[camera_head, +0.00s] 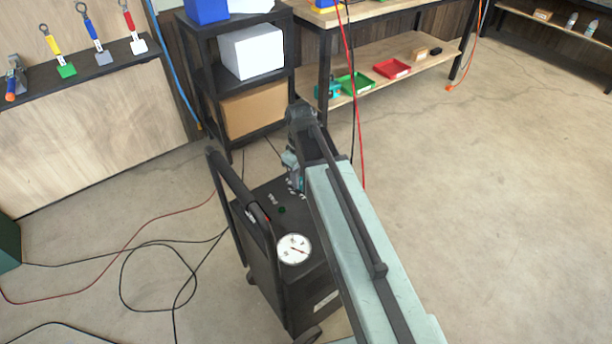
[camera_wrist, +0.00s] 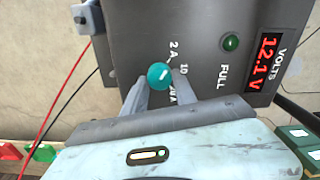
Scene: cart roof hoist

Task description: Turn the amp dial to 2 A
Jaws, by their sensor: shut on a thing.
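The amp dial (camera_wrist: 158,76) is a small round teal knob with a white mark, on the dark panel in the wrist view. Its labels 2 A, 10 and 50 A run down its right side. The white mark slants up and right, roughly between 2 A and 10; the exact setting is hard to tell. My gripper (camera_wrist: 157,84) is shut on the dial, one grey finger on each side. The panel tops the black charger cart (camera_head: 262,258), which has a round white gauge (camera_head: 293,248). In the head view my arm hides the dial.
The panel has a red 12.1 V display (camera_wrist: 267,62) and a green lamp (camera_wrist: 231,42) marked FULL. The cart's handle (camera_head: 237,190) rises at its left. Cables (camera_head: 150,245) lie on the floor at left. A black shelf (camera_head: 240,85) stands behind. The right floor is clear.

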